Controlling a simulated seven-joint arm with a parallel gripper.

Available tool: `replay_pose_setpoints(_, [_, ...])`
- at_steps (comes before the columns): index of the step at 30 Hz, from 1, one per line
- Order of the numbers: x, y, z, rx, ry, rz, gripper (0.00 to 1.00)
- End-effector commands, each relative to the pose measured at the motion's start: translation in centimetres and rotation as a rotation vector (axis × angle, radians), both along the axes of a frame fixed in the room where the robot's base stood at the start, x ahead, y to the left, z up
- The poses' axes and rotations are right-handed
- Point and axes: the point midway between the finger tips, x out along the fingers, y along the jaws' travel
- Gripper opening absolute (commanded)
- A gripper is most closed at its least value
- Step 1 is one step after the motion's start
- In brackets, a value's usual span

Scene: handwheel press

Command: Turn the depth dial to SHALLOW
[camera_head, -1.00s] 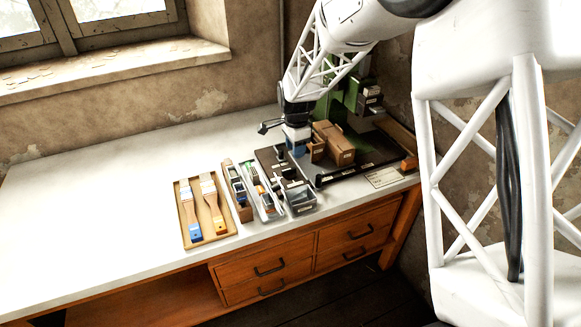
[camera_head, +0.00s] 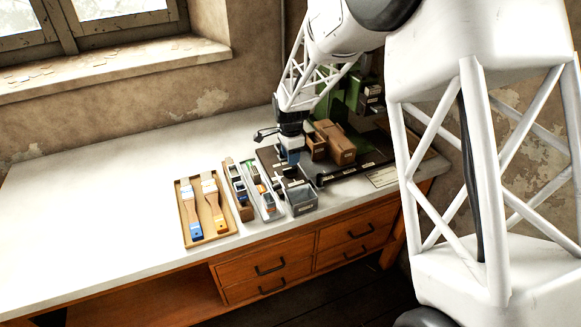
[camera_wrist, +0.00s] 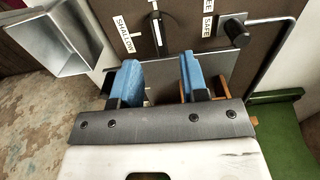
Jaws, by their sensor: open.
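The depth dial (camera_wrist: 165,22) shows at the top of the wrist view as a dark bar-shaped knob with a white pointer line on a brown panel. The SHALLOW label (camera_wrist: 124,34) is to its left. My gripper (camera_wrist: 160,66) is open, its two blue fingers apart with nothing between them. In the wrist view the fingertips are just below the dial and apart from it. In the head view my gripper (camera_head: 291,156) hangs over the panel at the front left of the green press (camera_head: 340,104), and the dial cannot be made out there.
A black knob (camera_wrist: 236,32) sits right of the dial, beside a SAFE label (camera_wrist: 208,26). A grey bin (camera_wrist: 62,42) is at upper left; it also shows in the head view (camera_head: 302,203). Brown boxes (camera_head: 335,143) stand right of my gripper. The bench's left side is clear.

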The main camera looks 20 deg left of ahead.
Motion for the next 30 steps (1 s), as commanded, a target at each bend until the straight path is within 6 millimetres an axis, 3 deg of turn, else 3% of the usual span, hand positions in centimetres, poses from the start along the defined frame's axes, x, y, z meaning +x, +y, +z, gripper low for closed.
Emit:
replay_pose_setpoints(12, [0.0, 0.0, -4.6, 0.000, 0.000, 0.000, 0.40])
replay_pose_setpoints(25, [0.0, 0.0, -5.3, 0.000, 0.000, 0.000, 0.40])
replay_pose_setpoints(26, [0.0, 0.0, -5.3, 0.000, 0.000, 0.000, 0.39])
replay_pose_setpoints(30, [0.0, 0.0, -5.3, 0.000, 0.000, 0.000, 0.17])
